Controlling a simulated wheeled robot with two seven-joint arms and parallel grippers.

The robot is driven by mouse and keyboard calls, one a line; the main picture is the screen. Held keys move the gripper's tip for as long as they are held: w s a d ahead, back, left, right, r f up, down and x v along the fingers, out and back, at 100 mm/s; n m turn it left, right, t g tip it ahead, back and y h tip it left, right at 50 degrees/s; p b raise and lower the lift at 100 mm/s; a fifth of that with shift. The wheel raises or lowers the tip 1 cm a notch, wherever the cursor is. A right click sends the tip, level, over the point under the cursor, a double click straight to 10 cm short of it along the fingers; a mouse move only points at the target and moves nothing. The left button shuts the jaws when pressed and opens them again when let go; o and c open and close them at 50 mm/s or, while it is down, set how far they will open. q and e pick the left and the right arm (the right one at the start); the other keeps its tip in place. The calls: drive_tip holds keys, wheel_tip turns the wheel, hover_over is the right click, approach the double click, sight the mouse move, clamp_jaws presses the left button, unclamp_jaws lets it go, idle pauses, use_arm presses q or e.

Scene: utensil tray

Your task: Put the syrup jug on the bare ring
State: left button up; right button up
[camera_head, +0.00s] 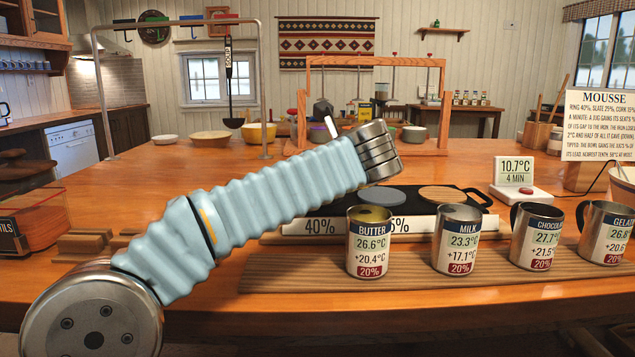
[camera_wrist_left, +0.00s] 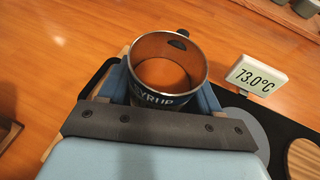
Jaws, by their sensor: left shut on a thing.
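The syrup jug (camera_wrist_left: 162,102), a metal cup with a dark label and brown contents, is between the fingers of my left gripper (camera_wrist_left: 164,85), which is shut on it. In the left wrist view it is over the left end of the black burner plate (camera_wrist_left: 270,142); whether it touches the plate cannot be told. The bare ring is not visible; the jug and gripper cover that end. In the head view my left arm hides the jug and the plate's left part. A grey disc (camera_head: 383,196) and a cork disc (camera_head: 442,194) show on the plate. My right gripper is not in view.
Labelled jugs stand on a slatted mat in front: butter (camera_head: 371,243), milk (camera_head: 459,240), chocolate (camera_head: 535,238) and another (camera_head: 603,233). A timer display (camera_head: 514,173) stands right of the plate. A 73.0°C display (camera_wrist_left: 257,79) stands behind it. A wooden frame (camera_head: 443,105) rises at the back.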

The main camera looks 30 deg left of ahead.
use_arm(q)
drive_tip(key=shift+f, duration=0.15)
drive_tip(key=shift+f, duration=0.1)
drive_tip(key=o, duration=1.2)
drive_tip(key=shift+s+d+r, duration=0.1)
drive_tip(key=shift+d+r, duration=0.05)
drive_tip(key=shift+r, duration=0.05)
drive_tip(key=p+v, duration=0.1)
drive_tip(key=v, duration=1)
drive_tip(key=shift+s+d, duration=0.25)
